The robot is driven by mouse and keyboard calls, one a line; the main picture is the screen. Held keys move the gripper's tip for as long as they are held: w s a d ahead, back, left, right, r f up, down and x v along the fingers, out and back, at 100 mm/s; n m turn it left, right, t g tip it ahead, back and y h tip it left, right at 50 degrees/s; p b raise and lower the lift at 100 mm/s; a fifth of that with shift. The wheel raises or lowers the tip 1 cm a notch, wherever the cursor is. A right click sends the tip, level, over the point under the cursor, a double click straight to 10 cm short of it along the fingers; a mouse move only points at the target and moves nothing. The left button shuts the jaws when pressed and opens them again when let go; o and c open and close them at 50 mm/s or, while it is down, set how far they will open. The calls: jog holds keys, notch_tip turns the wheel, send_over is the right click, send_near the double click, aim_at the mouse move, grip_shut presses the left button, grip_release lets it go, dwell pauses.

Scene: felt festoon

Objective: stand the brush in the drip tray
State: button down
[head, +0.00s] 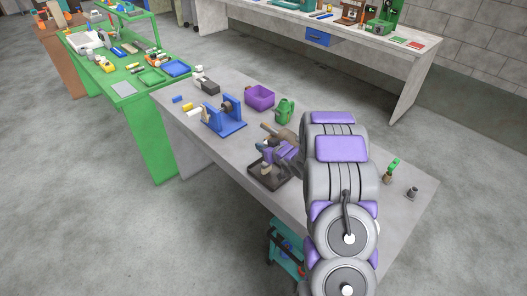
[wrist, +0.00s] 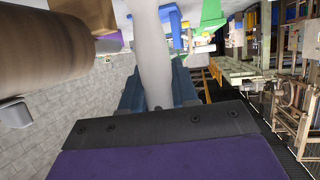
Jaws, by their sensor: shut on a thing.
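My gripper (head: 272,158) is low over the dark drip tray (head: 254,185) on the grey bench in the head view. In the wrist view its blue-grey jaws (wrist: 158,92) are shut around a pale, smooth shaft (wrist: 151,50), which looks like the brush's handle. A large brown cylinder (wrist: 45,45) fills the upper left of the wrist view, and a brown part (head: 274,131) shows above my gripper in the head view. I cannot tell whether these belong to the brush. The brush's lower end and any contact with the tray are hidden.
A blue stand (head: 224,116), a purple bin (head: 260,97) and a green can (head: 284,110) stand behind my gripper. A green-topped item (head: 391,171) and a small dark item (head: 411,193) stand at the right. The bench's near left is clear.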

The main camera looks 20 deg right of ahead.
jog(key=d+f, duration=0.2)
jog(key=shift+d+f, duration=0.2)
jog(key=shift+f, duration=0.1)
jog(key=shift+d, duration=0.25)
jog(key=c, duration=1.2)
grip_release()
jog(key=shift+a+r, duration=0.1)
jog(key=shift+a, duration=0.25)
jog(key=o, duration=0.4)
jog(key=shift+a+r, duration=0.15)
jog(key=shift+a, duration=0.9)
jog(key=shift+c, duration=0.2)
jog(key=shift+d+p+v, duration=0.65)
jog(key=shift+d+v, duration=0.45)
jog(key=shift+v, duration=5.05)
jog(key=s+a+r+m+g+h, duration=0.2)
jog(key=s+a+r+g+h, duration=0.25)
jog(key=s+r+g, duration=0.5)
jog(key=s+a+r+g, duration=0.1)
jog(key=s+a, duration=0.4)
jog(key=s, duration=0.5)
jog(key=s+a+r+g+y, duration=0.1)
jog(key=s+a, duration=0.4)
jog(key=s, duration=0.5)
jog(key=s+a+r+g+y, duration=0.1)
jog(key=s+a+r+g, duration=0.2)
jog(key=s+a, duration=0.3)
jog(key=s, duration=0.4)
jog(key=shift+s+r, duration=0.25)
jog(key=shift+s, duration=0.15)
